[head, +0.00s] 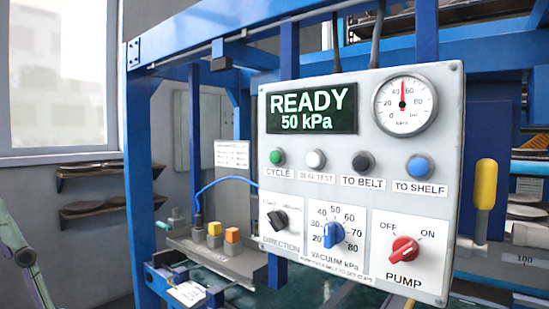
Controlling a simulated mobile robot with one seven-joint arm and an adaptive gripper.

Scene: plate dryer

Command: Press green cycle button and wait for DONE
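The control panel (361,165) is a pale grey plate on a blue frame. Its green button (277,157) sits at the left of the button row, above the label CYCLE (278,173). The display (312,108) reads READY and 50 kPa in white on dark green. A round gauge (405,105) at the panel's upper right has its red needle pointing nearly straight up, near 50. My gripper does not show in the head view, and nothing covers the green button.
White (316,159), black (363,162) and blue (420,167) buttons stand right of the green one. Below are a black direction knob (279,220), blue vacuum knob (333,236) and red pump knob (404,250). A yellow handle (485,184) stands right. Space before the panel is clear.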

